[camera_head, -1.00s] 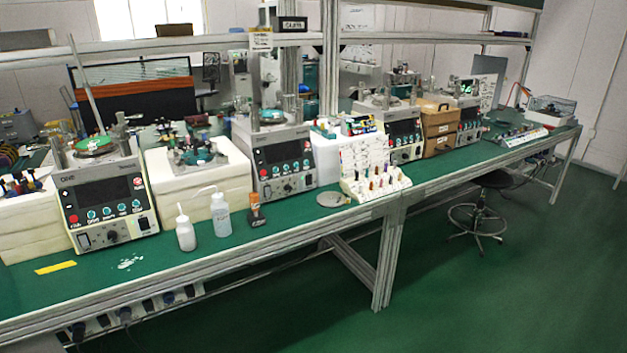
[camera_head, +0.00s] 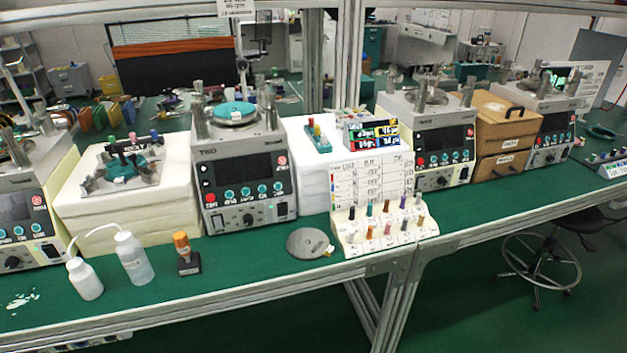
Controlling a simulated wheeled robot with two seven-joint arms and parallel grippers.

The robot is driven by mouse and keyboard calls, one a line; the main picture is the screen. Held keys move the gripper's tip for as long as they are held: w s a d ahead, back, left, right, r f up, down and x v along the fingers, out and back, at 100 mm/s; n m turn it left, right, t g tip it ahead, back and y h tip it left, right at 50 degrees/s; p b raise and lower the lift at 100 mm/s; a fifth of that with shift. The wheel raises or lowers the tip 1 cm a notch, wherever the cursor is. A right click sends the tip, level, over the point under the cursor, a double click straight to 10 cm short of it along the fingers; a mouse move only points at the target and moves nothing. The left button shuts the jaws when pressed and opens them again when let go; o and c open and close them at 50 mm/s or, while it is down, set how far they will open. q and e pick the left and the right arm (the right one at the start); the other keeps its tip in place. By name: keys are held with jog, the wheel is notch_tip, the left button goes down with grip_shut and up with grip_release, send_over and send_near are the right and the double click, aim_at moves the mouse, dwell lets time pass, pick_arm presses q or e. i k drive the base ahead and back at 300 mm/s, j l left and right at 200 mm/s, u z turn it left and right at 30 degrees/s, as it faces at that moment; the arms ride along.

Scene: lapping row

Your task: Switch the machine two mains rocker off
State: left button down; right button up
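A lapping machine (camera_head: 243,178), second from the left on the bench, has a dark screen, a red button at lower left, a row of teal buttons and a round black knob. A dark mains rocker (camera_head: 282,210) sits at the lower right of its front panel. Which way the rocker is tipped is too small to tell. A teal disc lies on the machine's top plate. I cannot read a machine number clearly. Neither of my grippers is in view.
Another machine (camera_head: 28,212) stands at the left edge and a third (camera_head: 440,152) stands further right. Two bottles (camera_head: 134,258), an orange-capped bottle (camera_head: 186,253), a grey disc (camera_head: 309,243) and a rack of coloured pegs (camera_head: 384,226) stand along the front of the green bench (camera_head: 245,268).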

aim_at(282, 209)
jog(key=i+l+u, duration=0.1)
jog(key=i+l, duration=0.6)
jog(key=l, duration=0.25)
jog(key=i+l+u, duration=0.15)
jog(key=i+l, duration=0.2)
jog(key=l, duration=0.1)
